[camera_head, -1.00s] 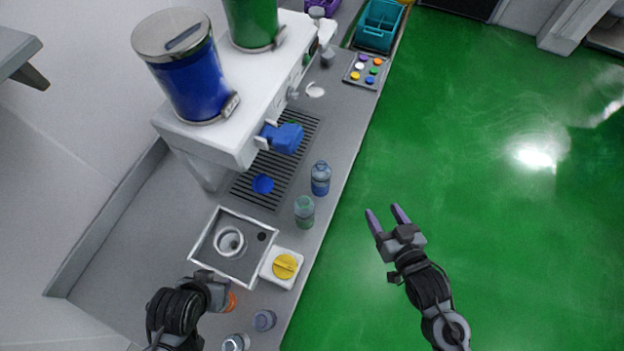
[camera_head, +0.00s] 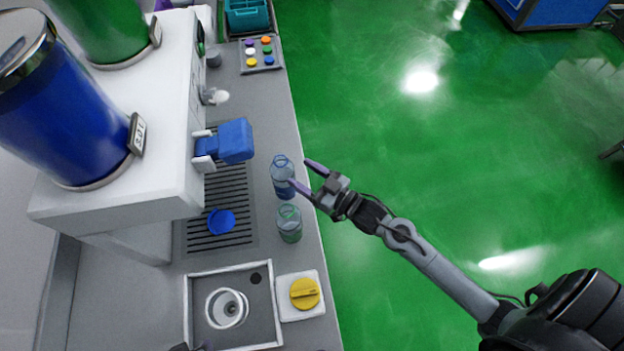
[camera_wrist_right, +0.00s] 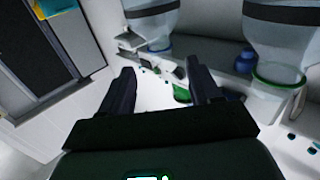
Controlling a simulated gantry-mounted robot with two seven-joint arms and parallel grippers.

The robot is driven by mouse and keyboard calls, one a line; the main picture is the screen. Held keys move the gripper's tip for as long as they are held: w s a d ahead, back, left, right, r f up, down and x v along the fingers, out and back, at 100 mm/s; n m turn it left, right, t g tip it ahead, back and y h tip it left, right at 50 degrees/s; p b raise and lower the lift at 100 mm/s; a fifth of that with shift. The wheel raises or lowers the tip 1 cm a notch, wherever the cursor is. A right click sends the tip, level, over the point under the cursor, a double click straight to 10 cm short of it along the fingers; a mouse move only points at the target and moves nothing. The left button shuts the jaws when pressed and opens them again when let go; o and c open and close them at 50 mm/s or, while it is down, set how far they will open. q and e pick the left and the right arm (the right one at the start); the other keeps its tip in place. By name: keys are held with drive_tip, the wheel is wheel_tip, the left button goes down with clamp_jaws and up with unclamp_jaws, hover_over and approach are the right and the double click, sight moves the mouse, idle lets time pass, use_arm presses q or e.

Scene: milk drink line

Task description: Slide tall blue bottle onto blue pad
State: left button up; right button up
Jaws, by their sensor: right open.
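The tall blue bottle (camera_head: 281,181) stands upright on the grey counter beside the drip grille in the head view. A round blue pad (camera_head: 222,221) lies on the grille, to its lower left. My right gripper (camera_head: 305,177) is open at the bottle's right side. Its nearer fingertip overlaps the bottle's edge; I cannot tell whether they touch. In the right wrist view the open fingers (camera_wrist_right: 160,88) have nothing between them up close. Clear containers show beyond them; which they are is unclear. Of my left arm only a dark sliver shows at the bottom edge.
A green-tinted bottle (camera_head: 289,224) stands just below the blue one. The machine's blue spout (camera_head: 235,141) overhangs the grille. A framed sink tray (camera_head: 256,338) and a yellow knob (camera_head: 304,293) are nearer. The counter edge drops to green floor on the right.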

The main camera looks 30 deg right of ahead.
sight(285, 163)
drive_tip(key=x, duration=0.8)
drive_tip(key=shift+w+a, duration=0.1)
drive_tip(key=shift+a, duration=0.05)
